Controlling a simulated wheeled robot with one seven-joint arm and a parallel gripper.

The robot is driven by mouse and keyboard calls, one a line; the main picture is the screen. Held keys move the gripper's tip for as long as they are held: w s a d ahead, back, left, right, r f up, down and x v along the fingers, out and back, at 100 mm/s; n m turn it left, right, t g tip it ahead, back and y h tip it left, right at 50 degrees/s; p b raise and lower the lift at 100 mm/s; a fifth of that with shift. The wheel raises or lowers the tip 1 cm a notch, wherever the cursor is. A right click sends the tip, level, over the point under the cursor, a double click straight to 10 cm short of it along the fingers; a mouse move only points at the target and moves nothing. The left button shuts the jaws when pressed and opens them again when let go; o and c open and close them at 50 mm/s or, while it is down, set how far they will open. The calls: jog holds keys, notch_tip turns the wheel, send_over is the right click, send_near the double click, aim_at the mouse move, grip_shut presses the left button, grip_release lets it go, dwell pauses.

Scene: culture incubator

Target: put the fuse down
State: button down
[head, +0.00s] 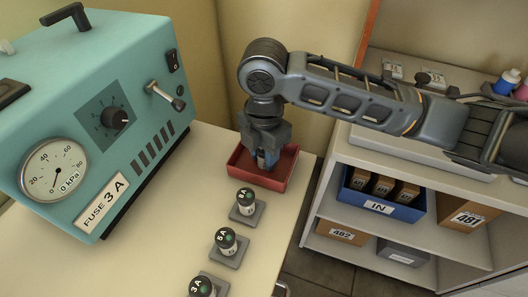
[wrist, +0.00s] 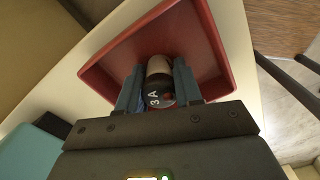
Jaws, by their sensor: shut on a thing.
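My gripper (head: 264,157) is shut on a fuse and points down into the red tray (head: 285,175) at the back edge of the counter. In the wrist view the fuse (wrist: 160,92) has a dark cap marked 3 A with a red dot and a pale body, between the blue-grey fingers (wrist: 158,93). The tray (wrist: 206,40) surrounds the fuse in that view. The fuse's lower end is hidden, so I cannot tell whether it touches the tray floor.
Three fuses with green dots stand in grey holders: 8 A (head: 245,201), 5 A (head: 227,242) and 3 A (head: 202,287). A teal machine (head: 100,100) labelled FUSE 3 A stands left. A shelf unit (head: 345,160) with a blue IN bin (head: 378,208) is right.

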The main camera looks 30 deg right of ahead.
jog(key=c, duration=0.8)
grip_release()
jog(key=shift+o, duration=0.2)
notch_tip(320, 180, up, 12)
jog(key=shift+r, duration=0.1)
